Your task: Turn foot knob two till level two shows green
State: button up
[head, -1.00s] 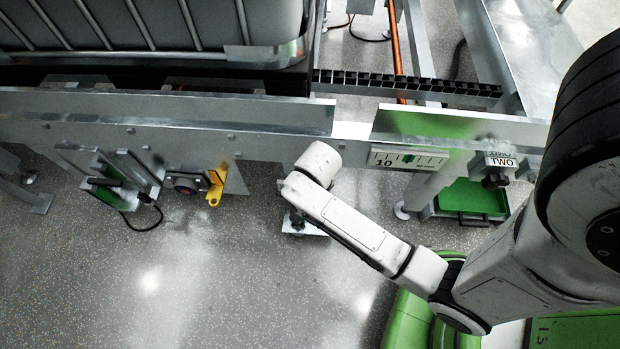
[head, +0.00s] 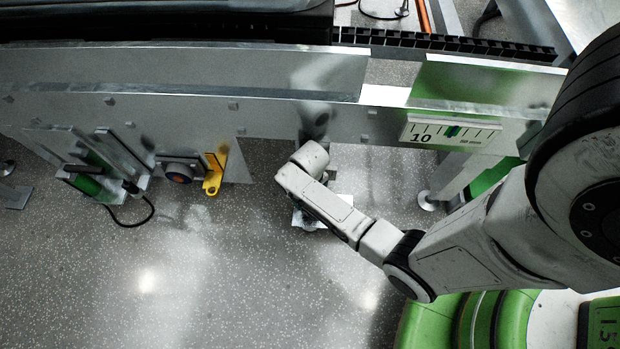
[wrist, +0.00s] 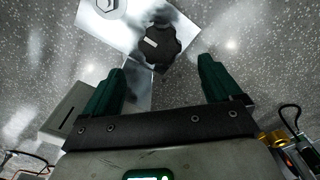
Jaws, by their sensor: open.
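My gripper (wrist: 160,66) is open, with its two dark green fingers apart and nothing between them. In the wrist view a black lobed knob (wrist: 162,44) lies just beyond the fingertips, between their lines and apart from them. It sits against a bright metal plate (wrist: 184,24). In the head view my arm's end hangs in front of the frame and mostly hides the gripper and knob; part of a foot plate (head: 343,207) shows below. A level gauge (head: 452,133) marked 10 is on the rail, with a green mark near its middle. I cannot read which level it is.
A long metal rail (head: 180,112) crosses the scene. Left of my arm are a yellow hook-like part (head: 214,172), a round dark button (head: 180,173) and a bracket with a cable (head: 92,178). A support foot (head: 430,200) stands to the right. Open speckled floor lies in front.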

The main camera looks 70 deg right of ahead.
notch_tip(320, 180, down, 8)
jog(key=b, duration=0.3)
jog(key=shift+b, duration=0.35)
jog(key=shift+c, duration=0.5)
jog(key=c, duration=1)
jog(key=shift+o, duration=0.2)
